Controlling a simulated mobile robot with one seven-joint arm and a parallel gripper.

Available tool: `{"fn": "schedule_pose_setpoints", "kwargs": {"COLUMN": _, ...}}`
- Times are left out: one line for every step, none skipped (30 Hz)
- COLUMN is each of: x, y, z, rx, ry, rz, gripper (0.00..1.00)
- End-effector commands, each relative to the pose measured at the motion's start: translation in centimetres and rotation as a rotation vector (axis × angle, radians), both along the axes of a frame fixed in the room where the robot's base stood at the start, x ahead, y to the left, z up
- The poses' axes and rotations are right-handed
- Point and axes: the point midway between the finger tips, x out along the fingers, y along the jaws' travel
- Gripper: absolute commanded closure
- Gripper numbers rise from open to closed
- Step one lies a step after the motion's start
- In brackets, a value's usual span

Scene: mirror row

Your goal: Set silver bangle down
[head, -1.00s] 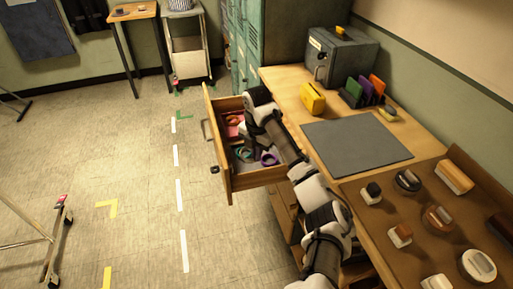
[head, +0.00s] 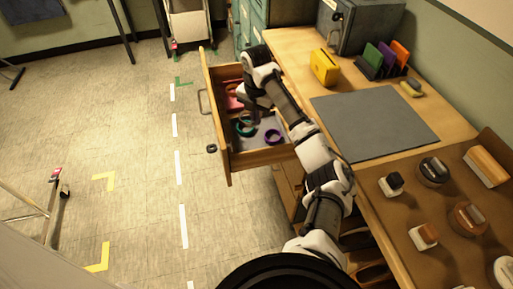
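My gripper (head: 246,106) points down into the open wooden drawer (head: 229,165). It is dark and small in the head view, and its fingertips are partly hidden, so I cannot tell whether it is open or shut. I cannot make out a silver bangle. A teal bangle (head: 241,129) lies in the drawer just below my gripper. A purple bangle (head: 273,137) lies to its right, apart from the gripper. Reddish items (head: 234,97) lie in the far part of the drawer, partly behind my gripper.
The desk carries a grey mat (head: 372,122), a yellow block (head: 324,67), a file holder with coloured folders (head: 380,62) and a grey metal box (head: 362,24). A brown board (head: 400,215) with several brush-like items is at right.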

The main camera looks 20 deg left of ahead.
Motion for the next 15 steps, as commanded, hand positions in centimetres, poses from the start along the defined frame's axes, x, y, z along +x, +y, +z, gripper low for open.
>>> {"fn": "schedule_pose_setpoints", "kwargs": {"x": 0.0, "y": -0.1, "z": -2.1, "rx": 0.0, "ry": 0.001, "rz": -0.001, "gripper": 1.0}}
{"fn": "schedule_pose_setpoints", "kwargs": {"x": 0.0, "y": -0.1, "z": -2.8, "rx": -0.001, "ry": 0.001, "rz": -0.001, "gripper": 1.0}}
{"fn": "schedule_pose_setpoints", "kwargs": {"x": 0.0, "y": -0.1, "z": -3.6, "rx": -0.001, "ry": 0.0, "rz": -0.001, "gripper": 1.0}}
{"fn": "schedule_pose_setpoints", "kwargs": {"x": 0.0, "y": -0.1, "z": -4.3, "rx": -0.001, "ry": 0.0, "rz": -0.001, "gripper": 1.0}}
{"fn": "schedule_pose_setpoints", "kwargs": {"x": 0.0, "y": -0.1, "z": -5.0, "rx": 0.0, "ry": 0.0, "rz": -0.001, "gripper": 1.0}}
{"fn": "schedule_pose_setpoints", "kwargs": {"x": 0.0, "y": -0.1, "z": -5.8, "rx": 0.0, "ry": 0.0, "rz": -0.001, "gripper": 1.0}}
{"fn": "schedule_pose_setpoints", "kwargs": {"x": 0.0, "y": -0.1, "z": -6.5, "rx": 0.0, "ry": 0.0, "rz": -0.001, "gripper": 1.0}}
{"fn": "schedule_pose_setpoints", "kwargs": {"x": 0.0, "y": -0.1, "z": -7.1, "rx": 0.0, "ry": 0.0, "rz": -0.001, "gripper": 1.0}}
{"fn": "schedule_pose_setpoints", "kwargs": {"x": 0.0, "y": -0.1, "z": -7.8, "rx": 0.0, "ry": 0.0, "rz": -0.001, "gripper": 1.0}}
{"fn": "schedule_pose_setpoints", "kwargs": {"x": 0.0, "y": -0.1, "z": -8.3, "rx": 0.0, "ry": 0.0, "rz": -0.001, "gripper": 1.0}}
{"fn": "schedule_pose_setpoints", "kwargs": {"x": 0.0, "y": -0.1, "z": -8.6, "rx": 0.0, "ry": 0.0, "rz": -0.001, "gripper": 1.0}}
{"fn": "schedule_pose_setpoints", "kwargs": {"x": 0.0, "y": 0.0, "z": -9.0, "rx": 0.0, "ry": 0.0, "rz": -0.001, "gripper": 1.0}}
{"fn": "schedule_pose_setpoints", "kwargs": {"x": 0.0, "y": 0.0, "z": -9.1, "rx": 0.0, "ry": -0.001, "rz": -0.001, "gripper": 1.0}}
{"fn": "schedule_pose_setpoints", "kwargs": {"x": 0.0, "y": 0.0, "z": -9.2, "rx": 0.0, "ry": -0.001, "rz": -0.001, "gripper": 1.0}}
{"fn": "schedule_pose_setpoints", "kwargs": {"x": 0.0, "y": 0.0, "z": -9.4, "rx": 0.0, "ry": -0.001, "rz": -0.001, "gripper": 1.0}}
